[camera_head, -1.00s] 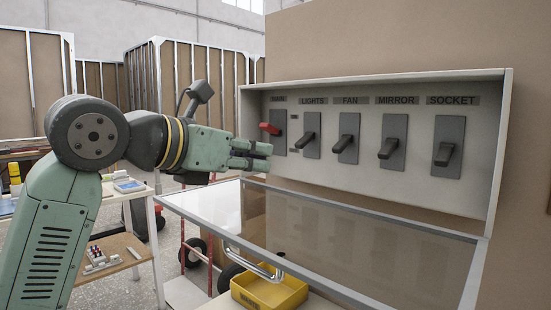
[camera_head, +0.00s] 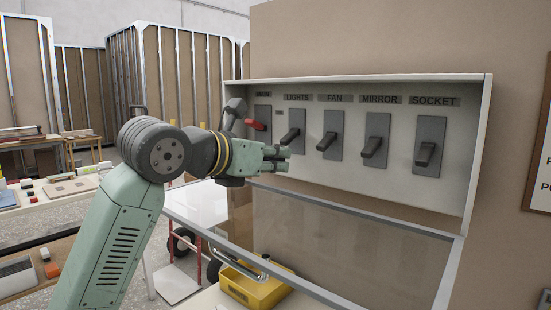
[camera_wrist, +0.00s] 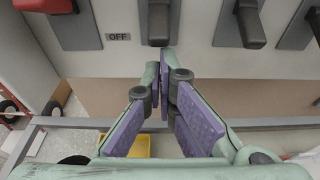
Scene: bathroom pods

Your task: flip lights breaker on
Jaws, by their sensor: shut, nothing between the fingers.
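The lights breaker (camera_head: 292,131) is a dark grey plate with a lever under the LIGHTS label in the wall panel. Its lever juts out and slopes downward. In the wrist view the lever (camera_wrist: 159,24) is at top centre, with an OFF label (camera_wrist: 118,37) to its left. My gripper (camera_head: 288,158) is shut and empty, its fingertips just below the lever's end. In the wrist view the fingertips (camera_wrist: 166,60) point up toward the lever. I cannot tell whether they touch it.
A red-handled breaker (camera_head: 256,125) is to the left. The fan (camera_head: 329,136), mirror (camera_head: 375,140) and socket (camera_head: 429,146) breakers are to the right, levers sloping down. The panel's clear cover (camera_head: 350,240) hangs open below. A yellow bin (camera_head: 262,290) stands under it.

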